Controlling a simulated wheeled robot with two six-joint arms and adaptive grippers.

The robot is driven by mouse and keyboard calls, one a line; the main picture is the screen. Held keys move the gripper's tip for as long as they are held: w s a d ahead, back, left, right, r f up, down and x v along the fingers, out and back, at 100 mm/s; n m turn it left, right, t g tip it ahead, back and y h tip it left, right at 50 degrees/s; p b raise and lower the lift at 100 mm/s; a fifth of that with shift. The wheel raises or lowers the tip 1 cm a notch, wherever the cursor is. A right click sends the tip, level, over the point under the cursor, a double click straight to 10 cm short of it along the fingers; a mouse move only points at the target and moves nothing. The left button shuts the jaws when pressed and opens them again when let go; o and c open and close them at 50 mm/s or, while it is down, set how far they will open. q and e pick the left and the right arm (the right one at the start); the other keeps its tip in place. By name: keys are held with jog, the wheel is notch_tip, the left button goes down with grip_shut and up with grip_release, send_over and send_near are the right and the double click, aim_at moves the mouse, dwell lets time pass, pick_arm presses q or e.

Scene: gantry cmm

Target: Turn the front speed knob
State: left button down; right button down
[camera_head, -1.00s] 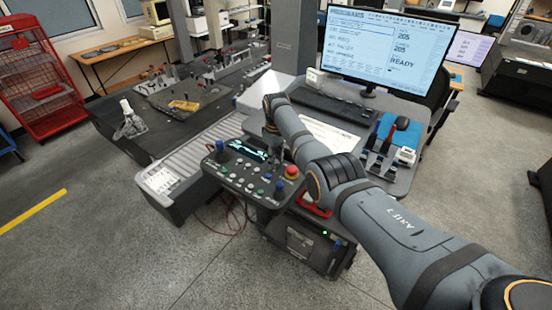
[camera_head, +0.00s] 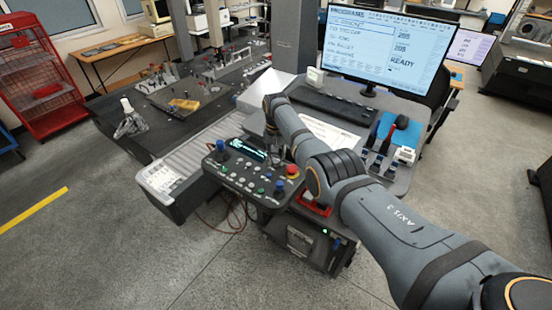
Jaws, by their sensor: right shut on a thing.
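The black control panel (camera_head: 238,185) stands on the front edge of the console and carries several knobs and buttons. A blue-topped knob (camera_head: 221,146) rises at its left. A second blue-topped knob (camera_head: 279,187) stands at its front right, below the red stop button (camera_head: 292,170). My right gripper (camera_head: 273,154) points down at the back right of the panel, just right of the lit display (camera_head: 241,148). It is shut on a small knob there, mostly hidden by the fingers. I cannot tell which label that knob bears. My left gripper is not in view.
A monitor (camera_head: 387,48) and a keyboard (camera_head: 326,106) are behind my right arm. A block of levers with a red handle (camera_head: 398,125) stands at right. The measuring table (camera_head: 155,125) lies at left.

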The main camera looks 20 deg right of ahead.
aim_at(276, 161)
jog(key=m, duration=0.5)
jog(key=shift+w+r+m, duration=0.15)
jog(key=shift+m, duration=0.15)
dwell(0.4)
jog(key=c, duration=1.4)
grip_release()
jog(key=o, duration=0.3)
notch_tip(276, 161, up, 12)
